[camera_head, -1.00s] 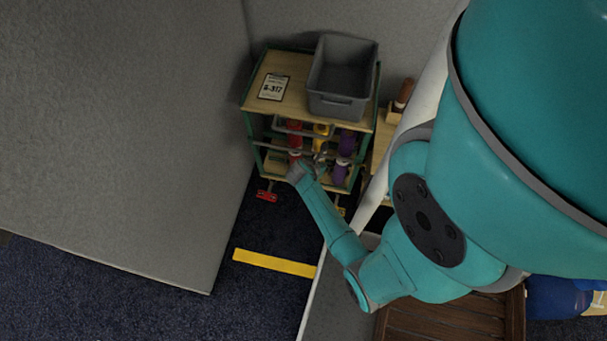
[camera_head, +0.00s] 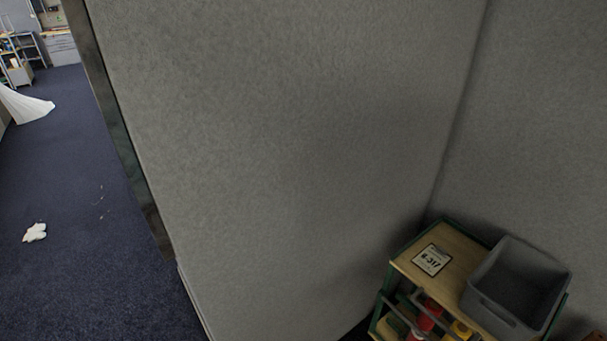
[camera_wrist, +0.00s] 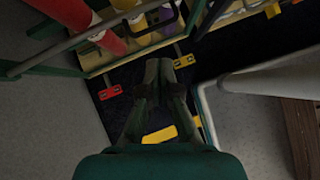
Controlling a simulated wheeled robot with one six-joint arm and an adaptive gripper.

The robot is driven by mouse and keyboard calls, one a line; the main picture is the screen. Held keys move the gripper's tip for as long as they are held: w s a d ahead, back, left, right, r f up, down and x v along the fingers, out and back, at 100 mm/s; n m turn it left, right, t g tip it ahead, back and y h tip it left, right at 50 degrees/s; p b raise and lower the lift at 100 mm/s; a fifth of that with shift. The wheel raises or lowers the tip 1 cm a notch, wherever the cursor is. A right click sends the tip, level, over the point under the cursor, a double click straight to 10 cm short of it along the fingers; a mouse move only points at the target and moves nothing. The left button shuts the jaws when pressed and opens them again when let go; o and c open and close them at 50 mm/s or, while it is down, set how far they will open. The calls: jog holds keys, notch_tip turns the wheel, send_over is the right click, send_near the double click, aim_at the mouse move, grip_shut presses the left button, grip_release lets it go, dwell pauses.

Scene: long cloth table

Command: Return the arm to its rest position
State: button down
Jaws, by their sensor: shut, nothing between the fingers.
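My gripper (camera_wrist: 158,78) shows in the wrist view, its two dark fingers together and empty, above the dark floor. It is just in front of the lower part of a small shelf cart (camera_wrist: 98,66) with bottles on it. My gripper and arm are out of the head view, so the arm's overall pose cannot be told there.
The cart shows in the head view (camera_head: 405,262) at the lower right, with a grey bin (camera_head: 520,285) and a label on top. Red bottles (camera_wrist: 70,12) stand behind a rail. Grey partition walls (camera_head: 290,130) enclose the cart. Open carpet (camera_head: 80,200) lies to the left.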

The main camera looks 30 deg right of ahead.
jog(key=s+a+r+m+t+y, duration=0.1)
jog(key=a+r+m+t, duration=0.3)
jog(key=a, duration=0.7)
jog(key=s+a+r+m+t+y, duration=0.1)
jog(key=a+t+y, duration=0.1)
jog(key=a+t, duration=0.6)
jog(key=s+a+r+m+t+y, duration=0.2)
jog(key=a+r+m, duration=0.3)
jog(key=r, duration=0.7)
jog(key=s+a+r+m+t+y, duration=0.2)
jog(key=a+r, duration=0.6)
jog(key=r, duration=0.5)
jog(key=s+m+t, duration=0.1)
jog(key=s+m, duration=0.1)
jog(key=s, duration=0.1)
jog(key=shift+a+m+y, duration=0.3)
jog(key=shift+m+y, duration=0.1)
